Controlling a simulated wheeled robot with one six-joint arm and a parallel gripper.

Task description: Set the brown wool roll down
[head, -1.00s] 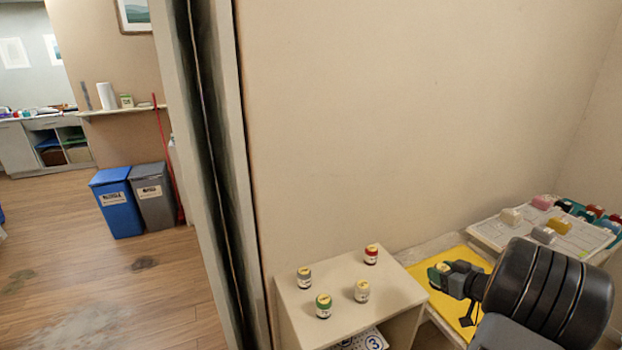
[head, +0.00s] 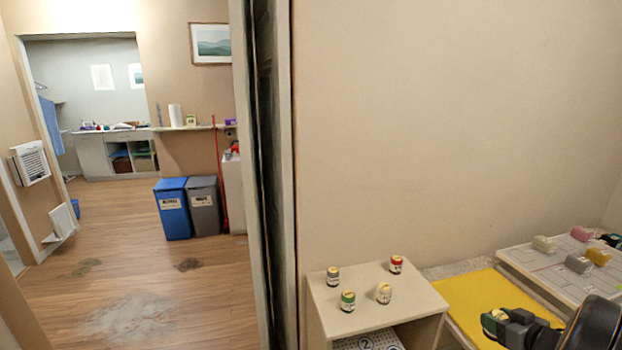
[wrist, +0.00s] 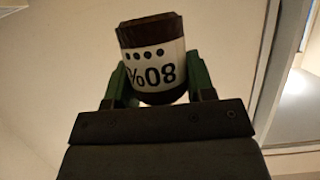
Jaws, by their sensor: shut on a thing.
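In the wrist view my gripper (wrist: 160,92) is shut on the brown wool roll (wrist: 152,34), which has a white label with dots and "%08", seen upside down. The green fingers press on its two sides. In the head view my gripper (head: 492,322) is at the lower right, above the yellow mat (head: 480,300). The roll is hard to make out there.
A low cream shelf (head: 345,319) left of the mat bears several small jars with coloured lids. A white board (head: 560,262) with several coloured blocks lies at the right. A doorway at left shows blue (head: 173,208) and grey (head: 204,206) bins.

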